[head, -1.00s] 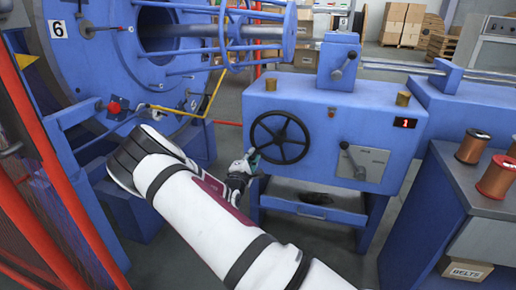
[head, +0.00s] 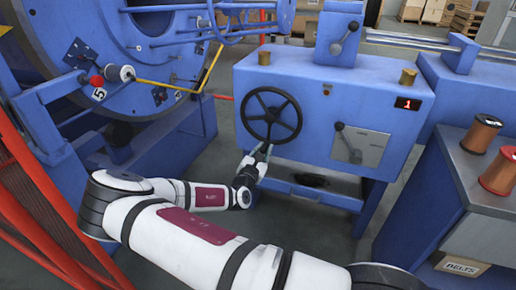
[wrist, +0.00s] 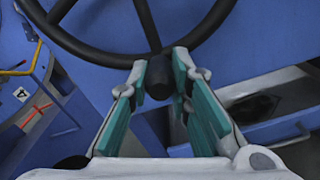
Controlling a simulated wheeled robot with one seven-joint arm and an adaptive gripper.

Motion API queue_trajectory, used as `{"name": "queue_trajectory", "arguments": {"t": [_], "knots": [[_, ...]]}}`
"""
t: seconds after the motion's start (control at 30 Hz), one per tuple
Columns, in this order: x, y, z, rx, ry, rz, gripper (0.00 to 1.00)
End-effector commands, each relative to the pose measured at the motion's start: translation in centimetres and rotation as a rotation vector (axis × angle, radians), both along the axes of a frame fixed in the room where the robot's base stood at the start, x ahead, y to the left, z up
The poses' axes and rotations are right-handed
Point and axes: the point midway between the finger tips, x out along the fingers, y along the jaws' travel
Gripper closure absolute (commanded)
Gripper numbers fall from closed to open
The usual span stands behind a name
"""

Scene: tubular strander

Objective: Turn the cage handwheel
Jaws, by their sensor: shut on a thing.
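The cage handwheel (head: 271,94) is a black spoked wheel on the front of a blue gearbox housing. Its rim (wrist: 95,52) and a spoke cross the top of the wrist view. My gripper (head: 264,152) is at the bottom of the wheel. In the wrist view my gripper (wrist: 160,72) has its teal-padded fingers on both sides of the wheel's dark handle (wrist: 158,76), shut on it. The handle's far end is partly hidden by the rim.
A lever (head: 346,143) is right of the wheel, below a red display reading 1 (head: 407,103). A shelf (head: 312,194) is under the housing. Copper spools (head: 481,133) stand on a bench at right. A red guard (head: 35,195) runs along the left.

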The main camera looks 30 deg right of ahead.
Motion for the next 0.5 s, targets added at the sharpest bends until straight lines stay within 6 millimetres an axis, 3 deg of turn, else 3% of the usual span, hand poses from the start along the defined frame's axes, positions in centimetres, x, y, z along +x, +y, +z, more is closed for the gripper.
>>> {"name": "queue_trajectory", "arguments": {"t": [0.5], "knots": [[-1.23,-1.15,0.07,-0.1,0.116,0.0,1.0]]}}
